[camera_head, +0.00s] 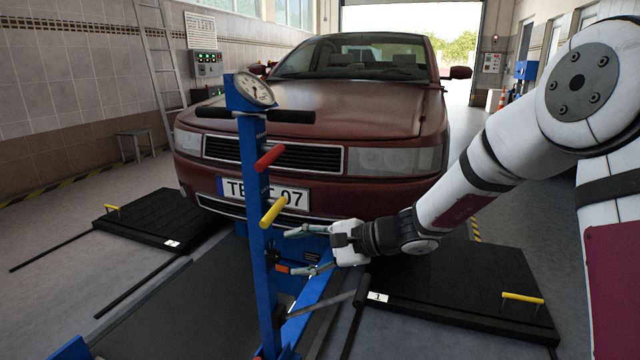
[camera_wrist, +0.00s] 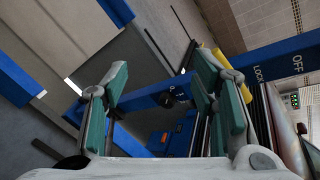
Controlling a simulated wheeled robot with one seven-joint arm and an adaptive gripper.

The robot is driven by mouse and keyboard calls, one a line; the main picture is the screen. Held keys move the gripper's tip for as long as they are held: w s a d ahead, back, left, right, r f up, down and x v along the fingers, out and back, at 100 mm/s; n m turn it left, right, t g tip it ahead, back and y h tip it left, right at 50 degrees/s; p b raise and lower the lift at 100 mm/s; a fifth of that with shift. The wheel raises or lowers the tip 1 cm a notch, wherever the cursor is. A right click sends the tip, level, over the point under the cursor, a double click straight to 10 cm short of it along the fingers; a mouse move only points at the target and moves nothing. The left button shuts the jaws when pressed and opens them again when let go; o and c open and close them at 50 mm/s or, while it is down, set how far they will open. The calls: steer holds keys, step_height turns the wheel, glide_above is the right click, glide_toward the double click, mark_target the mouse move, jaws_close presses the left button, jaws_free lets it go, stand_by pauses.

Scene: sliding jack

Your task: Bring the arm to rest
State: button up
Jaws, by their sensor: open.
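My gripper (camera_head: 305,250) is open and empty in the head view, with its fingers pointing left toward the blue post (camera_head: 257,200) of the jack. My white arm comes in from the right side. In the wrist view my gripper (camera_wrist: 165,95) shows two spread fingers with green pads and nothing between them. The blue post crosses behind the fingers there. A yellow handle (camera_head: 273,211) and a red handle (camera_head: 269,158) stick out of the post, just above and left of the fingers.
A dark red car (camera_head: 330,110) stands close behind the post. A round gauge (camera_head: 255,89) and a black crossbar (camera_head: 290,116) top the post. Black plates lie on both sides, the right one (camera_head: 450,290) below my arm. Open floor lies at the left (camera_head: 50,235).

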steer(key=s+d+r+n+g+h, duration=0.2)
steer(key=s+d+r+n, duration=0.15)
steer(key=s, duration=0.75)
steer(key=s+d+r+n+g+h, duration=0.2)
steer(key=s+r+n+h, duration=0.15)
steer(key=s, duration=0.65)
steer(key=s+d+n+h+p, duration=0.1)
steer(key=s+d+n+h, duration=0.2)
steer(key=s+d+h, duration=1.1)
steer(key=s+d+r+t+y+p, duration=0.1)
steer(key=s+r+y+p, duration=0.1)
steer(key=r+p, duration=1)
steer(key=s+d+r+t+y+p, duration=0.1)
steer(key=s+r+y+p, duration=0.1)
steer(key=r+p, duration=1.1)
steer(key=s+d+r+t+y+p, duration=0.1)
steer(key=s+r+t+y+p, duration=0.1)
steer(key=r+p, duration=1.1)
step_height(320, 180, up, 2)
steer(key=shift+s+d+r+n, duration=0.1)
steer(key=shift+s+d+n, duration=0.25)
steer(key=shift+s, duration=0.4)
